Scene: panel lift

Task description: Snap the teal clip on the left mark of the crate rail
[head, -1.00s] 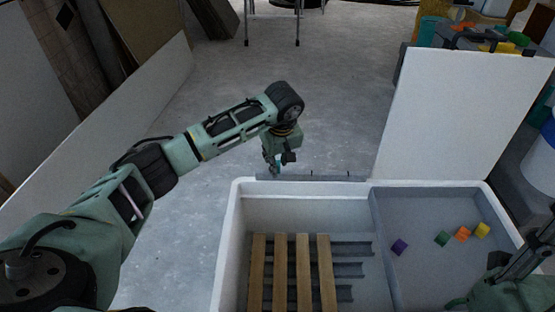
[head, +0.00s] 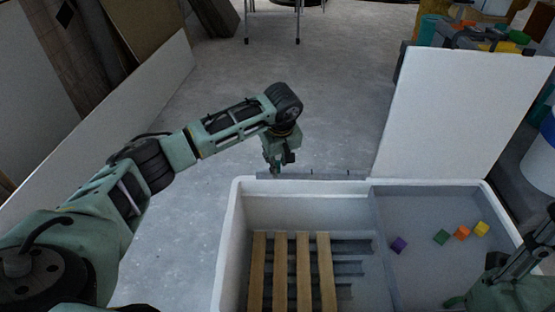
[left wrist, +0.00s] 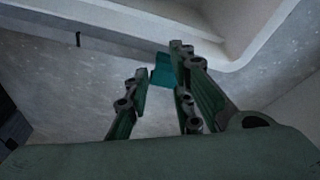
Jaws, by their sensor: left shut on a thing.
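The teal clip (left wrist: 163,72) is between the fingertips of my left gripper (left wrist: 158,78), which is shut on it. In the head view my left gripper (head: 276,166) points down at the left end of the grey rail (head: 330,176) on the crate's far edge; the clip is hardly visible there. The rail carries small dark marks (head: 348,173). A dark mark (left wrist: 78,39) also shows in the left wrist view, left of the clip. I cannot tell whether the clip touches the rail.
The white crate (head: 229,245) holds wooden slats (head: 280,270) on its left side. Its grey right part (head: 420,280) holds purple, green, orange and yellow cubes (head: 462,233). A white panel (head: 455,115) stands behind at right. The floor (head: 330,80) beyond the rail is clear.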

